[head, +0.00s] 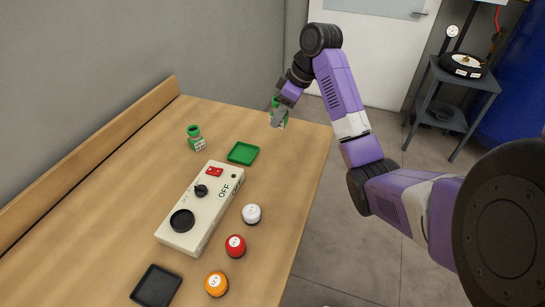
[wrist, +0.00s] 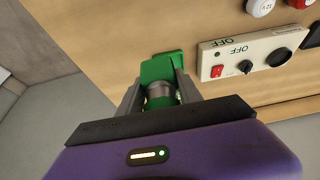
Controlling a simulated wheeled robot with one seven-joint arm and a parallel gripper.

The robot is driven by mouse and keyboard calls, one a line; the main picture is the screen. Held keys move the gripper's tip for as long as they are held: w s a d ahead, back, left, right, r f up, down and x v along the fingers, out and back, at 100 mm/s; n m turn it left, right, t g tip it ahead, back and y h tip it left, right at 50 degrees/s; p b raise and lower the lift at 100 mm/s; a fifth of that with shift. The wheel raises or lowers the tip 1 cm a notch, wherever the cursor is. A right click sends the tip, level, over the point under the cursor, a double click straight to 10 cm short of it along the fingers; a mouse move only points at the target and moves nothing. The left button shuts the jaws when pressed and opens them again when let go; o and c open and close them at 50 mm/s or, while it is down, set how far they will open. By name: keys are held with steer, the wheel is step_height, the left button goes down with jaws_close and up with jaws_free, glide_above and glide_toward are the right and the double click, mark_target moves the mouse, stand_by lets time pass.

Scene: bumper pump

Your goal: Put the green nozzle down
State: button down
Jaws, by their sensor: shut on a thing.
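My gripper (head: 277,115) is shut on a green nozzle (head: 284,122), near the table's far right corner in the head view. In the wrist view the nozzle (wrist: 160,96), green with a silvery band, sits between my two fingers. The fingers hide part of it in the head view. I cannot tell for sure whether it touches the table. A second green nozzle (head: 195,137) with a white label stands on the table to the left. A green square tray (head: 243,153) lies between the two nozzles, nearer the camera, and looks empty.
A beige control box (head: 200,212) with a red switch, black knob and "OFF" lettering lies mid-table. White (head: 251,214), red (head: 235,246) and orange (head: 216,284) round pieces line its right side. A black tray (head: 156,286) is at the front. Bare wood surrounds the green tray.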

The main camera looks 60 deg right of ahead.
step_height(320, 180, down, 15)
steer(key=shift+f+p, duration=0.2)
steer(key=shift+p, duration=0.7)
steer(key=shift+f, duration=0.1)
steer(key=c, duration=0.8)
jaws_free()
steer(key=shift+s, duration=0.1)
steer(key=b+v, duration=0.1)
steer(key=v, duration=1.1)
steer(key=shift+b, duration=0.3)
